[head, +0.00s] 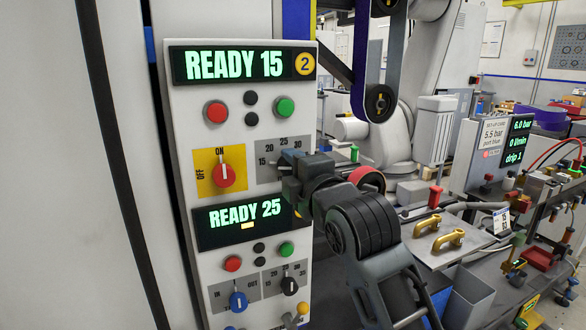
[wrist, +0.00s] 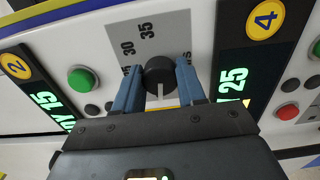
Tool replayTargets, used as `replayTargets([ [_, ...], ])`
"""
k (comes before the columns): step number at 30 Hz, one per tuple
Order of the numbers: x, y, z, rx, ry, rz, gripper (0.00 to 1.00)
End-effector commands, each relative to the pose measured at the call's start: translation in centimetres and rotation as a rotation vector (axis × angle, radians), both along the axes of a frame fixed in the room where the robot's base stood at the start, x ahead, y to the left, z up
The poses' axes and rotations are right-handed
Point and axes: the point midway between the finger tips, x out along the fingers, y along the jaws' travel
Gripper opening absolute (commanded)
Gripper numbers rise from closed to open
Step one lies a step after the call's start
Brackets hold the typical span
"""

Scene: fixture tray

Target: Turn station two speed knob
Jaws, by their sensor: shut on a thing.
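The station two panel (head: 180,130) is at the left of the head view, with a green "READY 15" display (head: 235,65) and a yellow "2" badge. Its grey speed scale (head: 268,147) shows 15, 20, 25 and 30; my gripper (head: 287,166) hides the knob there. In the wrist view the black round speed knob (wrist: 159,70) sits between the two blue fingers of my gripper (wrist: 159,84), which are shut on its sides. A white pointer line on the knob points toward the bottom of that picture.
Left of the speed scale is a red ON/OFF switch (head: 223,175) on yellow. Red (head: 215,112) and green (head: 285,107) buttons are above. A second station with a "READY 25" display (head: 240,220) and a black knob (head: 289,286) is below. A bench with fittings stands right.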

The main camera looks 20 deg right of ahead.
Motion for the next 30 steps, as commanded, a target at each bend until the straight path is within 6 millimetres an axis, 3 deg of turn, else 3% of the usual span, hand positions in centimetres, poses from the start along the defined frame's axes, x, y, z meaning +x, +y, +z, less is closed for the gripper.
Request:
replayTargets([
  [6,0.0,0.1,-0.1,-0.001,0.002,0.001,0.09],
  [7,0.0,0.1,-0.1,-0.001,0.002,0.001,0.42],
  [14,0.0,0.0,-0.1,0.0,0.001,0.001,0.64],
  [23,-0.2,0.0,-0.1,0.001,0.001,0.0,0.65],
  [30,-3.5,0.0,-0.3,0.001,0.001,0.001,0.65],
])
